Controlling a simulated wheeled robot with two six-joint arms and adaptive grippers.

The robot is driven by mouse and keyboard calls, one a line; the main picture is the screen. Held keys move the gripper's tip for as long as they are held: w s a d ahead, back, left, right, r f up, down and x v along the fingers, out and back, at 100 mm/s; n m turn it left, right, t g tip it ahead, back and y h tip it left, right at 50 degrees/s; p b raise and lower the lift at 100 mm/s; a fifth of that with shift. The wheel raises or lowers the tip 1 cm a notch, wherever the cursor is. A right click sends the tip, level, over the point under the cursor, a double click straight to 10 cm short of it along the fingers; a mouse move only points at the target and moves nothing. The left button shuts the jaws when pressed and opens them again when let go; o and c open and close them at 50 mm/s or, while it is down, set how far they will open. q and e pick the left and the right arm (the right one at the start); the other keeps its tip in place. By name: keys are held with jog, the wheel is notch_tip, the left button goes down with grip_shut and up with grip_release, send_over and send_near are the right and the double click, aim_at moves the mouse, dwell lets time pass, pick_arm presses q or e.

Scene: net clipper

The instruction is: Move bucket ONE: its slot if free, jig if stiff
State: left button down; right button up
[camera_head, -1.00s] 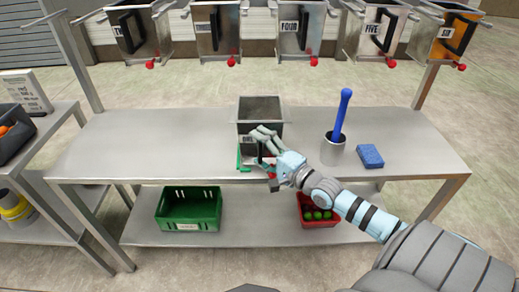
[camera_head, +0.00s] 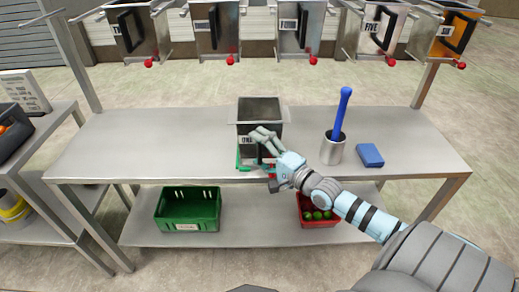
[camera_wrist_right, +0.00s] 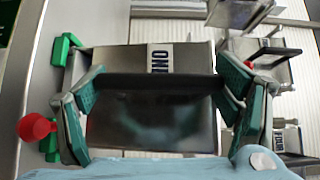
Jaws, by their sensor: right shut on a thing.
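Bucket ONE (camera_head: 260,108) is a grey metal bucket standing upright at the front middle of the table in the head view. Its label and black handle (camera_wrist_right: 150,82) show in the right wrist view. My right gripper (camera_head: 264,146) is at the bucket's front, its teal-padded fingers closed on the handle. Green jig blocks (camera_wrist_right: 62,48) lie beside the bucket; I cannot tell whether it is fully seated among them. A red knob (camera_wrist_right: 35,127) is close to the fingers. At the rack's left end, a slot (camera_head: 60,17) looks empty. My left gripper is not in view.
Bucket FOUR (camera_head: 300,25), bucket FIVE (camera_head: 376,25) and others hang on the rack above, with red knobs. A steel cup (camera_head: 333,150) with a blue-handled tool and a blue sponge (camera_head: 370,155) stand to the right. The table's left half is clear. A green crate (camera_head: 189,225) is below.

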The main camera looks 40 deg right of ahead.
jog(key=shift+f+b, duration=0.4)
jog(key=shift+f, duration=0.1)
jog(key=o, duration=1.8)
jog(key=shift+s, duration=0.1)
jog(key=s, duration=0.4)
jog(key=s+d, duration=0.1)
jog(key=s, duration=0.6)
jog(key=shift+s+d, duration=0.3)
jog(key=shift+s, duration=0.05)
